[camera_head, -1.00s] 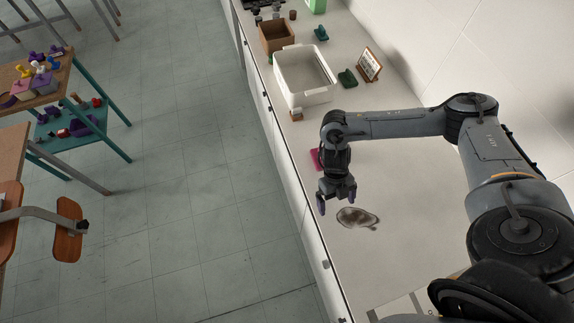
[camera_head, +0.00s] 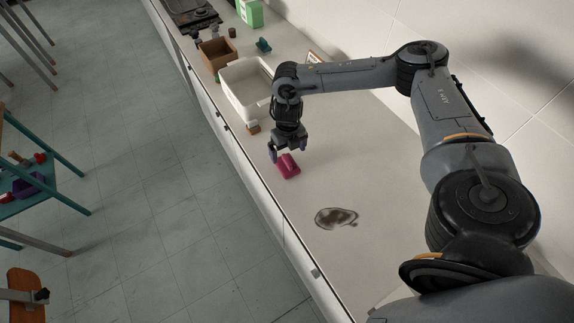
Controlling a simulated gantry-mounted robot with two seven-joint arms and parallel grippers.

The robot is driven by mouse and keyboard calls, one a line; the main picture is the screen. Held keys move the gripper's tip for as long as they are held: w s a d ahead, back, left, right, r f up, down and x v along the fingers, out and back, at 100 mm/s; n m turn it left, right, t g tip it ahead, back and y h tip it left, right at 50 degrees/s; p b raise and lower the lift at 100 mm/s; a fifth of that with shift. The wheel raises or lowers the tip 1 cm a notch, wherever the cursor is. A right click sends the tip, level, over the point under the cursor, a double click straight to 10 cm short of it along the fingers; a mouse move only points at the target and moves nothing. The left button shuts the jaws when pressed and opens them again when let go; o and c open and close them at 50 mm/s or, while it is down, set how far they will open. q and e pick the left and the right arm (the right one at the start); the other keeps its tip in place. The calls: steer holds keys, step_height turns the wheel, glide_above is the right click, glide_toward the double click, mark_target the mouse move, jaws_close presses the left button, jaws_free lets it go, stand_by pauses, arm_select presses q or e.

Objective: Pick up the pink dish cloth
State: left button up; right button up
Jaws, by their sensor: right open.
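The pink dish cloth (camera_head: 288,168) lies on the white counter, near its front edge. It looks like a small folded, deep pink bundle. My right gripper (camera_head: 287,154) is open, pointing down at the far end of the cloth. My left gripper is not in view.
A dark brown stain (camera_head: 336,218) marks the counter (camera_head: 375,185) nearer to me. Behind the gripper stand a white basin (camera_head: 240,97) and a brown box (camera_head: 215,56). A small brown-and-white block (camera_head: 253,128) sits by the counter edge.

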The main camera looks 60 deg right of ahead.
mark_target(287, 160)
steer(key=shift+a+f, duration=0.2)
steer(key=shift+f, duration=2.6)
steer(key=c, duration=1.1)
